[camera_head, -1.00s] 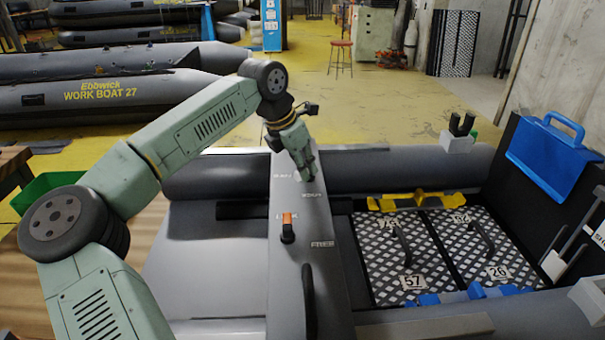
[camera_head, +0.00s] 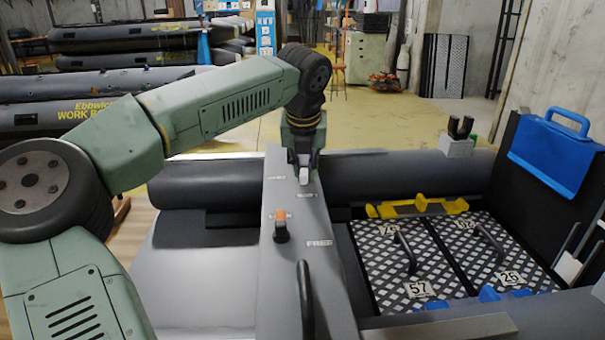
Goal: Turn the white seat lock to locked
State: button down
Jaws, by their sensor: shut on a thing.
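The grey seat board (camera_head: 285,262) runs lengthwise across the inflatable boat. My gripper (camera_head: 303,175) points down at the far part of this board, with its fingers shut around the white seat lock (camera_head: 302,185). Only a small pale part of the lock shows between and below the fingers, so I cannot tell which way it points. Two small labels lie on the board beside it, one to the left and one just below right; they are too small to read surely.
A second lock with an orange tip (camera_head: 281,216) stands nearer on the board, beside a label FREE. A black handle (camera_head: 306,305) rises at the near end. Chequered hatch panels (camera_head: 395,265) with handles lie right. A blue case (camera_head: 552,150) stands far right.

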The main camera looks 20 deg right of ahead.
jog(key=shift+d+f+n+y, duration=0.1)
jog(key=shift+n+y, duration=0.2)
jog(key=shift+n, duration=0.3)
jog(key=shift+b, duration=0.3)
jog(key=c, duration=1.6)
grip_release()
jog(key=shift+o, duration=0.2)
jog(key=v, duration=1.2)
jog(key=shift+s, duration=0.1)
